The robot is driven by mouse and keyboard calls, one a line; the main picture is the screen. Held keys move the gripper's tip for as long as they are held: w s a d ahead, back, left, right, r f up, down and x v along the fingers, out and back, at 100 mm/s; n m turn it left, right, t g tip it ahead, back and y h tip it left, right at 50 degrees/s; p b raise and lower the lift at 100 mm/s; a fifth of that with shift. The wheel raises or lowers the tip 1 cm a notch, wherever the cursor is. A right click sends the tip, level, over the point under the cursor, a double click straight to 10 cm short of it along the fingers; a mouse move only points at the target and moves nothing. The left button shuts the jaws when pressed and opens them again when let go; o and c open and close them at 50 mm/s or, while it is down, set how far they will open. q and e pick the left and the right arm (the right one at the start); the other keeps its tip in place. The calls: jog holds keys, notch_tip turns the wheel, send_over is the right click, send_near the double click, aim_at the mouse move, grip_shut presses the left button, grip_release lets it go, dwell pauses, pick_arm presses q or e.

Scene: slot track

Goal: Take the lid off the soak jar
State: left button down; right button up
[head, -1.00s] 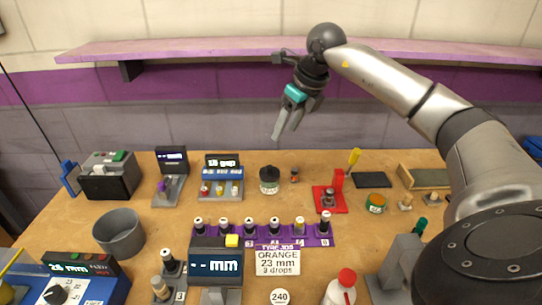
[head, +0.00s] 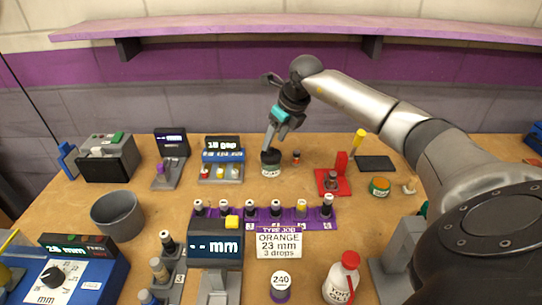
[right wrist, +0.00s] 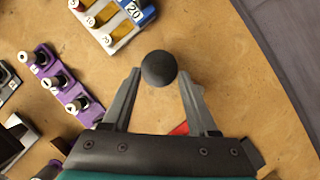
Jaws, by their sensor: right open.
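The soak jar (head: 271,169) is a small jar with a pale label, standing upright towards the back of the bench. Its black round lid (head: 270,155) sits on top and shows from above in the right wrist view (right wrist: 159,68). My right gripper (head: 270,147) is directly above the jar, pointing down. In the right wrist view its two fingers (right wrist: 160,82) are apart, with the lid between and just beyond their tips. I cannot tell whether they touch it. My left gripper is not in view.
A gap gauge (head: 222,172) stands to the left and a red stand (head: 333,183) to the right. A purple rack (head: 262,217) of several rollers lies in front. The bench around the jar is fairly clear.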

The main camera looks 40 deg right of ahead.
aim_at(271, 148)
jog(key=x, duration=0.3)
jog(key=shift+f, duration=0.15)
jog(key=shift+s, duration=0.1)
grip_shut()
dwell(0.4)
